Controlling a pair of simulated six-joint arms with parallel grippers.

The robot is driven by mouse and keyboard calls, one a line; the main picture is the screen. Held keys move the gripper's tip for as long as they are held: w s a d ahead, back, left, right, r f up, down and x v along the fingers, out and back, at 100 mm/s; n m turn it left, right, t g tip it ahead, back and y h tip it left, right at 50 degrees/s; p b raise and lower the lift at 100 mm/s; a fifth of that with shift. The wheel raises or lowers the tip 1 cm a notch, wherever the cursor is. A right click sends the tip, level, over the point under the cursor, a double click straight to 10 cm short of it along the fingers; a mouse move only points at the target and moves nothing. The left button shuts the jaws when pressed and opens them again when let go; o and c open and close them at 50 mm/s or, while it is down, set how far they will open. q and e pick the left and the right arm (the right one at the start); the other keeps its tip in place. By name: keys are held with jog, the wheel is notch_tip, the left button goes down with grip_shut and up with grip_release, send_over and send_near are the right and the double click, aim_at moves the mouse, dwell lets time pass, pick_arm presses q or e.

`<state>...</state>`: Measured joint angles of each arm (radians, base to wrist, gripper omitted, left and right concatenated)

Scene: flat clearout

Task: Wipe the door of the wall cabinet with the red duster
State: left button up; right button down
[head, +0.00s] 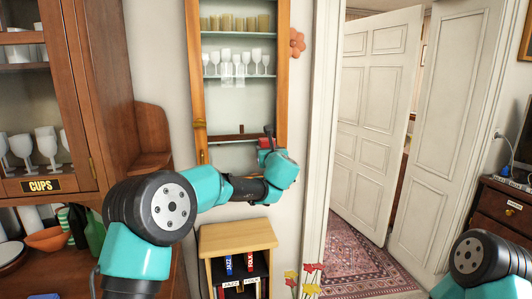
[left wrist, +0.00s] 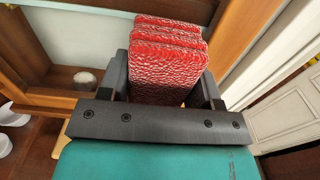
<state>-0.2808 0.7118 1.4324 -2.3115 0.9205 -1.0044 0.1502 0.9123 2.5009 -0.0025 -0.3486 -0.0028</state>
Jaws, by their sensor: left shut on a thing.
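The wall cabinet (head: 197,75) hangs on the wall at the centre of the head view. It has an orange wooden frame and a glass door (head: 232,105), with glasses and cups visible on shelves behind it. My left gripper (left wrist: 162,85) is shut on the red duster (left wrist: 168,60), a thick, textured red block held between the two fingers. In the head view the duster (head: 265,143) shows as a small red patch in front of the door's lower right part, mostly hidden by my wrist. I cannot tell whether it touches the glass. My right gripper is out of view.
A tall wooden cupboard (head: 92,95) marked "CUPS" stands at the left. A small shelf unit (head: 237,236) stands below the wall cabinet. An open white door (head: 375,115) and a rug (head: 360,262) lie to the right. A flower ornament (head: 297,42) is beside the cabinet.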

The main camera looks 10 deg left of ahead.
aim_at(243, 150)
pick_arm(q)
jog(key=shift+a, duration=0.1)
jog(key=shift+s+a, duration=0.25)
jog(key=shift+a, duration=0.35)
jog(key=shift+s+a, duration=0.3)
jog(key=shift+a, duration=0.3)
jog(key=shift+s+a, duration=0.25)
jog(key=shift+a, duration=0.35)
jog(key=shift+a, duration=0.15)
jog(key=shift+s+a, duration=0.3)
jog(key=shift+a, duration=0.65)
jog(key=shift+s+a, duration=0.3)
jog(key=shift+a, duration=0.6)
jog(key=shift+a, duration=0.15)
jog(key=shift+s+a, duration=0.4)
jog(key=shift+a, duration=0.5)
jog(key=shift+s+a, duration=0.4)
jog(key=shift+a, duration=0.45)
jog(key=shift+s+d, duration=0.1)
